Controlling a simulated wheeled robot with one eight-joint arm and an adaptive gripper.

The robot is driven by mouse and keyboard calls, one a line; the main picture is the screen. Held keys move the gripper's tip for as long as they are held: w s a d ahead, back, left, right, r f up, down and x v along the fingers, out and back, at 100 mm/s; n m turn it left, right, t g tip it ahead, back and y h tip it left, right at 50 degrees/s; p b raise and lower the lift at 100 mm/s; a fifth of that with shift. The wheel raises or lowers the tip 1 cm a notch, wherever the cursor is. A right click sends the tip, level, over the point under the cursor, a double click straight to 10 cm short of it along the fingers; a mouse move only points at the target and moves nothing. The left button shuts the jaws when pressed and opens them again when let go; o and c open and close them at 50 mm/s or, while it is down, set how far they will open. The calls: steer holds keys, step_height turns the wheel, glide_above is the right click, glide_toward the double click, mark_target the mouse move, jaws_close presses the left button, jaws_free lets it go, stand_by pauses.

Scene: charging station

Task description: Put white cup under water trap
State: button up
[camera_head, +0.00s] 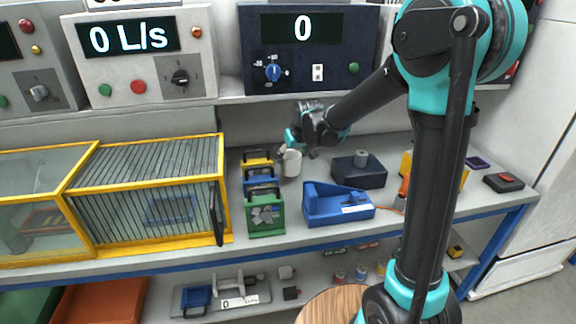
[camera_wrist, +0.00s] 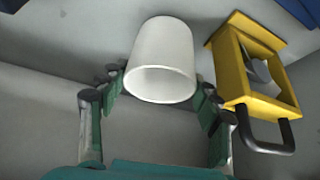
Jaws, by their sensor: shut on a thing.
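The white cup (camera_head: 291,163) is at the back of the middle shelf, to the right of a row of coloured blocks. In the wrist view the white cup (camera_wrist: 161,62) sits between the fingers of my gripper (camera_wrist: 156,88), its open rim facing the camera. My gripper (camera_head: 298,152) is shut on the cup, with a fingertip on each side of it. I cannot tell from these views whether the cup touches the shelf. I cannot surely identify the water trap in either view.
A yellow frame with a black handle (camera_wrist: 258,75) stands close right of the cup in the wrist view. A green fan block (camera_head: 265,215), a blue device (camera_head: 336,204) and a dark box (camera_head: 359,172) stand nearby. A yellow-framed cage (camera_head: 150,242) fills the left.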

mark_target(291, 164)
steer(key=shift+f, duration=1.7)
steer(key=o, duration=1.2)
steer(key=shift+f, duration=0.1)
steer(key=shift+c, duration=0.2)
